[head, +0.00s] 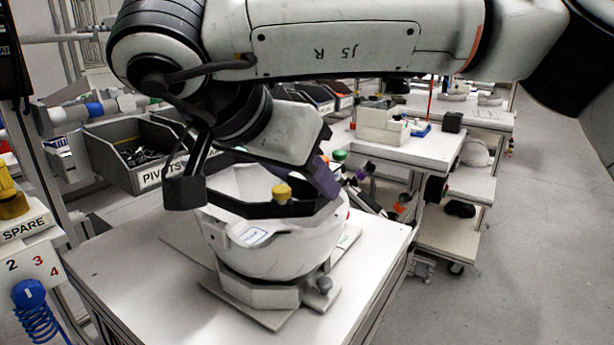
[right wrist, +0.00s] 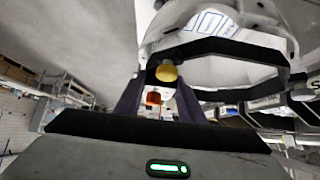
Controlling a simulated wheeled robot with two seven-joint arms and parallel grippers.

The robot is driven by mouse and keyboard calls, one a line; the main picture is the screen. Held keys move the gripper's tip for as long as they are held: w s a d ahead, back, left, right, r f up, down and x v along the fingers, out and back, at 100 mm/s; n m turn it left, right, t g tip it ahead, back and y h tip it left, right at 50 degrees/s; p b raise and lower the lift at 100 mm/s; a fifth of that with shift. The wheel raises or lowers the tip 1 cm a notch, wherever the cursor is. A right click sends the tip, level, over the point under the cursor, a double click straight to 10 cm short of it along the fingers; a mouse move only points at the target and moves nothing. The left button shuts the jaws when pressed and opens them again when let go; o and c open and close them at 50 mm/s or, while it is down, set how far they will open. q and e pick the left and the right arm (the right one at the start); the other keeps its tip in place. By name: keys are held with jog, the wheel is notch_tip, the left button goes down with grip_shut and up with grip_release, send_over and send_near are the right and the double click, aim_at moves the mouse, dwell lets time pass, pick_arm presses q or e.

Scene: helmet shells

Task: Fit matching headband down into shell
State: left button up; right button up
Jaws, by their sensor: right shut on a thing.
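A white helmet shell (head: 275,250) sits open side up in a grey cradle (head: 262,295) on a white table; its inner side shows in the right wrist view (right wrist: 275,15). A black headband (head: 245,208) with a yellow knob (head: 281,192) is at the shell's opening, its left part reaching out past the rim. My right gripper (head: 303,184) has purple fingers and is shut on the headband by the yellow knob (right wrist: 166,72). One finger is largely hidden in the head view. I cannot tell how deep the band sits. My left gripper is not in view.
A grey bin marked PIVOTS (head: 135,155) stands behind left. A SPARE board (head: 30,240) with a yellow knob is at far left. Green and purple knobbed parts (head: 340,156) lie behind the shell. Benches with boxes (head: 380,125) stand farther back. The table's front left is clear.

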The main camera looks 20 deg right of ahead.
pick_arm(q)
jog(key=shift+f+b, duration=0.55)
jog(key=shift+b, duration=0.05)
pick_arm(e)
jog(key=shift+f, duration=1.3)
jog(key=o, duration=1)
jog(key=shift+c, duration=0.2)
jog(key=shift+o, duration=1)
pick_arm(q)
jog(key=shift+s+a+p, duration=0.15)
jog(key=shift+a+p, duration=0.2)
jog(key=shift+p, duration=0.15)
pick_arm(e)
jog(key=v, duration=1)
jog(key=shift+r, duration=0.2)
jog(key=shift+s+a, duration=0.1)
jog(key=shift+s, duration=0.05)
